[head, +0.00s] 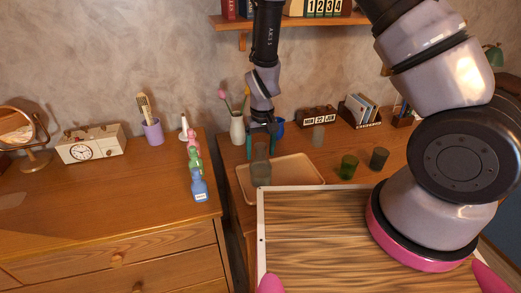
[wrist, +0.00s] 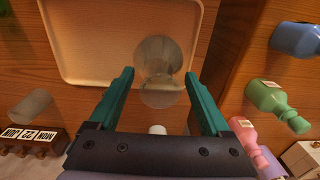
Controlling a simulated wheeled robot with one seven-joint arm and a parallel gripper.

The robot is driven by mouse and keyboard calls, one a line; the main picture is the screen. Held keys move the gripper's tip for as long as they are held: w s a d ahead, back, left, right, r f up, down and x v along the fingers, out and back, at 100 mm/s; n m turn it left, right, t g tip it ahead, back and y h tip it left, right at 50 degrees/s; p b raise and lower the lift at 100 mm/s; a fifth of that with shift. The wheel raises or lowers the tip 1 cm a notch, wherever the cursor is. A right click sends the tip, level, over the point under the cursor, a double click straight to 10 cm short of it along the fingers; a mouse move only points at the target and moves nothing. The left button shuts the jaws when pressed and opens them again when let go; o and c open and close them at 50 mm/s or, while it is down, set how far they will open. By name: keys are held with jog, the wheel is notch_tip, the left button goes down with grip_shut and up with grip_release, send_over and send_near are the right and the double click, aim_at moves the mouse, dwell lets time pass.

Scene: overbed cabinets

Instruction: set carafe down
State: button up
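The carafe (head: 261,170) is clear glass and looks upright at the left side of the shallow wooden tray (head: 300,176). In the wrist view the carafe (wrist: 158,58) shows against the tray (wrist: 88,40), close to its near rim. My gripper (head: 262,148) is above and behind the carafe, pointing down. Its teal fingers (wrist: 160,72) are spread on either side of the carafe, with narrow gaps visible, so it looks open. The carafe's base seems to rest on the tray, but contact is hard to see through the glass.
A tulip vase (head: 237,128) stands just left of my gripper and a blue cup (head: 278,127) behind it. Green glass (head: 348,167) and dark glass (head: 379,158) stand right of the tray. Several bottles (head: 198,186) line the left dresser's edge. A shelf (head: 290,20) hangs above.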

notch_tip(320, 180, up, 13)
jog(key=d+r+m+t+y, duration=0.1)
jog(key=d+r+m, duration=0.1)
jog(key=d+r, duration=0.6)
jog(key=d+r+m+t+y, duration=0.2)
jog(key=d+r, duration=0.2)
jog(key=r, duration=0.7)
jog(key=s+d+r+m+t+h, duration=0.1)
jog(key=s+d+r+m+t, duration=0.2)
jog(key=s+d+r, duration=0.8)
jog(key=shift+s+d+r+t, duration=0.25)
jog(key=shift+s+r+t, duration=0.1)
jog(key=shift+s+t, duration=0.3)
